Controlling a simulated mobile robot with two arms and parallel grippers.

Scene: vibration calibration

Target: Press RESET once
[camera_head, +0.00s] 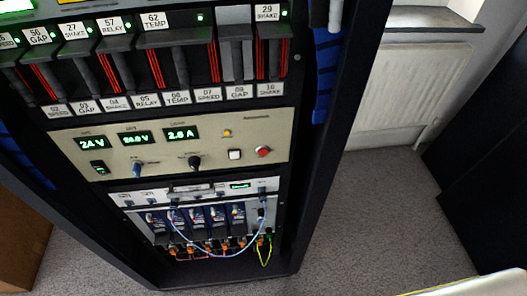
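A beige control panel (215,174) sits in the middle of a black rack. On its right side are a square white button (235,154) and a round red button (263,152), side by side. A small amber lamp (227,133) is above the white button. The lettering near these buttons is too small to read, so I cannot tell which one is RESET. Neither gripper shows in this view.
Above the panel are rows of labelled modules (188,62) with black and red parts. Below it a grey unit (150,197) has a looping blue cable (196,249) and orange connectors. A radiator (420,90) stands behind right. Carpet (360,220) is clear right of the rack.

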